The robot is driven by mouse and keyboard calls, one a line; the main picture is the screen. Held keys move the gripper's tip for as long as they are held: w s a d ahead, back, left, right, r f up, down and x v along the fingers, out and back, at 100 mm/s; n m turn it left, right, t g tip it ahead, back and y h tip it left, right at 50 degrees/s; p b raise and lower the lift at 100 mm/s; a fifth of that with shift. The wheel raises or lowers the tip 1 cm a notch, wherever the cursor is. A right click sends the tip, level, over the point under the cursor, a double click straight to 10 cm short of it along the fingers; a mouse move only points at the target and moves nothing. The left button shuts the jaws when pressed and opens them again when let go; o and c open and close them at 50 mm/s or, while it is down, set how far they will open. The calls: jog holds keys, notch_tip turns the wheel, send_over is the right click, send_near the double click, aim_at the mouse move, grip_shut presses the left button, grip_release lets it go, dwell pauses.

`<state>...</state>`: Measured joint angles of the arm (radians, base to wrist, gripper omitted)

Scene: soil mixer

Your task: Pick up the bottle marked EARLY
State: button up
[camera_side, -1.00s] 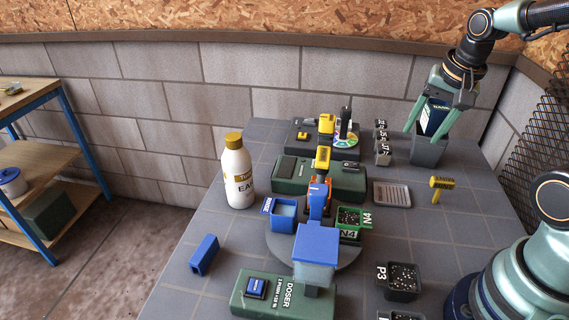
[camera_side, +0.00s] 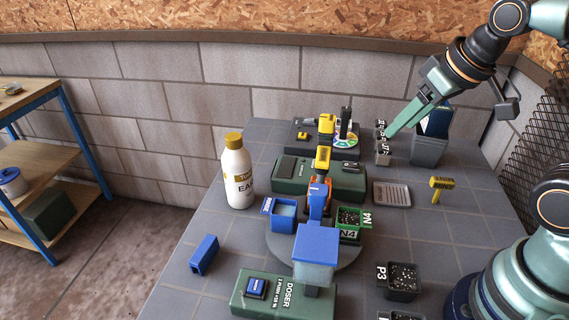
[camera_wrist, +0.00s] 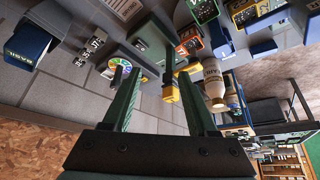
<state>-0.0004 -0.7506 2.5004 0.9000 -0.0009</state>
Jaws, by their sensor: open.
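The bottle marked EARLY (camera_side: 238,178) is white with a yellow cap and an "EA..." label partly turned out of view. It stands upright at the table's left edge in the side view. In the wrist view the bottle (camera_wrist: 213,80) appears right of centre, beyond my fingers. My gripper (camera_side: 394,130) is up at the back right in the side view, well away from the bottle, tilted with its fingers pointing down and left. In the wrist view both fingers of my gripper (camera_wrist: 153,72) are spread with nothing held between them.
A grey bin (camera_side: 429,150) holding a blue packet stands beside my gripper. Small dark labelled blocks (camera_side: 382,152) are near the fingertips.

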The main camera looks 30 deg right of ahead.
jog(key=shift+o, duration=0.3)
jog(key=o, duration=0.6)
jog(key=w+a+r+n+g, duration=0.1)
jog(key=w+a+r, duration=0.2)
jog(key=w+r, duration=0.3)
jog(key=n+g, duration=0.4)
send_over(236, 163)
jog(key=w+d, duration=0.2)
notch_tip(236, 163, down, 10)
jog(key=shift+a+r, duration=0.1)
jog(key=shift+r, duration=0.05)
jog(key=shift+a+f, duration=0.25)
jog(key=shift+f, duration=0.3)
jog(key=f, duration=0.7)
jog(key=w+f, duration=0.1)
jog(key=f, duration=0.3)
jog(key=shift+a+f, duration=0.1)
jog(key=shift+f, duration=0.15)
